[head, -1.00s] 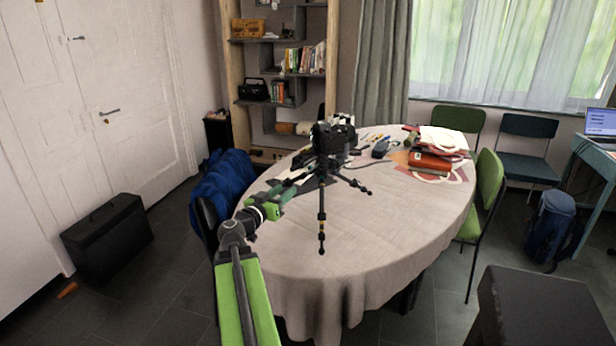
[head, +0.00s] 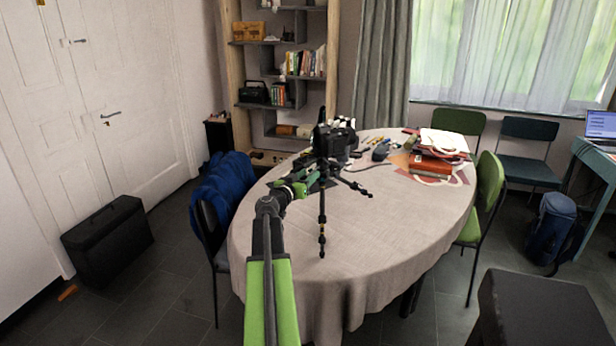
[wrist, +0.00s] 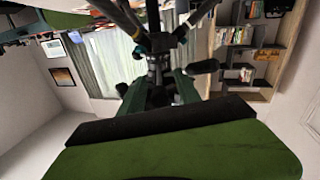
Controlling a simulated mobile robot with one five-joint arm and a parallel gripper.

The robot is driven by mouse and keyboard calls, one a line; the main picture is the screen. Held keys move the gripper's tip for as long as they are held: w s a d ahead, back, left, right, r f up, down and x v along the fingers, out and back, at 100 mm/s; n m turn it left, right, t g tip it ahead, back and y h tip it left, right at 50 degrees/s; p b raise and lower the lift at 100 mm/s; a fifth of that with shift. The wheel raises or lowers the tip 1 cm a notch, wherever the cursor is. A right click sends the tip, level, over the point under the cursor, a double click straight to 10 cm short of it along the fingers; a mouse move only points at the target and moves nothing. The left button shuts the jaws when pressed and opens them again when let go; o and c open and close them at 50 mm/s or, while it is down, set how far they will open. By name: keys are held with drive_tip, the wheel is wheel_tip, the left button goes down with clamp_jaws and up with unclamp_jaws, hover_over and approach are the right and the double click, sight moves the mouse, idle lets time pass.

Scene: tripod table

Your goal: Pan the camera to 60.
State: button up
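A black camera (head: 336,138) sits on a black tripod (head: 322,205) that stands on the oval table (head: 400,235). My gripper (head: 302,186) is at the tripod's left side, just below the camera, at the end of my green and black arm. In the wrist view the picture is upside down. The tripod's head and legs (wrist: 158,45) fill the top middle, and a dark handle-like part (wrist: 201,67) sticks out to the right. My green fingers (wrist: 158,92) lie close to the tripod's head, with dark parts between them. Whether they grip anything is unclear.
A chair with a blue jacket (head: 220,190) stands left of the table, a green chair (head: 488,190) right. The table's front is clear.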

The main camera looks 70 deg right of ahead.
clamp_jaws()
drive_tip(key=shift+w, duration=0.1)
idle(1.2)
